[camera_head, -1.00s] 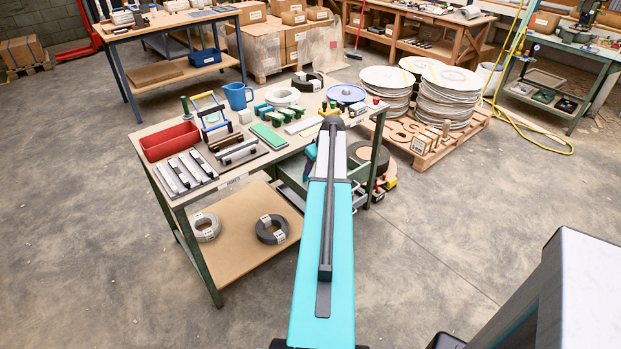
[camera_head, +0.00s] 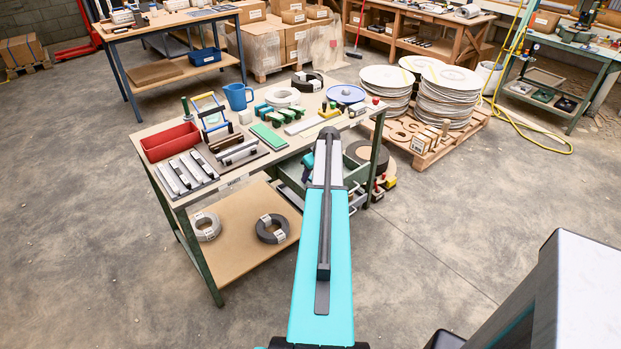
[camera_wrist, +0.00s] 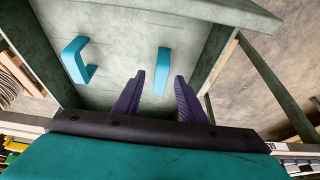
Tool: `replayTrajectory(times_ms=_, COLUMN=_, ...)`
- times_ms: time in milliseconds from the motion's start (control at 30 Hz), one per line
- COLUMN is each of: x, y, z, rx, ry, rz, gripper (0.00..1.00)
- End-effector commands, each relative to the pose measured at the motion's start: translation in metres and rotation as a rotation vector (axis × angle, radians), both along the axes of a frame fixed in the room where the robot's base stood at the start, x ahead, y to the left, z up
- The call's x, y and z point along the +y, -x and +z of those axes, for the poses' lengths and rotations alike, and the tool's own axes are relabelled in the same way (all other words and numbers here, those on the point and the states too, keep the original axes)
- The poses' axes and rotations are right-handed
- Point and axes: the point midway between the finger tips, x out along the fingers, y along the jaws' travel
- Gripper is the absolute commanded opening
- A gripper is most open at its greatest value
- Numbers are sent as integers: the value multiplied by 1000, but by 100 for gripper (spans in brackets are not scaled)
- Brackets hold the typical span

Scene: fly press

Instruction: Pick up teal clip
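Two teal clips lie on the pale grey-green floor of a drawer, seen in the wrist view. One clip (camera_wrist: 161,70) is short and narrow, straight ahead and in line with the gap between my fingertips. The other clip (camera_wrist: 75,61) is bracket-shaped and lies to the left. My gripper (camera_wrist: 160,77) has two purple fingers standing apart, with nothing held between them. I cannot tell how far the fingertips are above the nearer clip.
The drawer's raised dark green walls (camera_wrist: 213,58) stand close on both sides and at the far end of my gripper. In the head view, the open drawer (camera_head: 357,160) is below the right end of the cluttered workbench (camera_head: 235,184). Concrete floor (camera_head: 440,240) is clear to the right.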

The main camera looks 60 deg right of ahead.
Motion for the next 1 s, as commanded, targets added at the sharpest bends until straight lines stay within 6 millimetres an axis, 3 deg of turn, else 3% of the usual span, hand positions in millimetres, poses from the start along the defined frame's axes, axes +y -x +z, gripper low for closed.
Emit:
replayTrajectory(times_ms=300, x=-3, y=-9, z=-22, rx=0, ry=0, rz=0, gripper=38)
replayTrajectory(times_ms=867, x=-3, y=-9, z=-23, rx=0, ry=0, rz=0, gripper=38)
replayTrajectory(times_ms=1000, x=-3, y=-8, z=-23, rx=0, ry=0, rz=0, gripper=14)
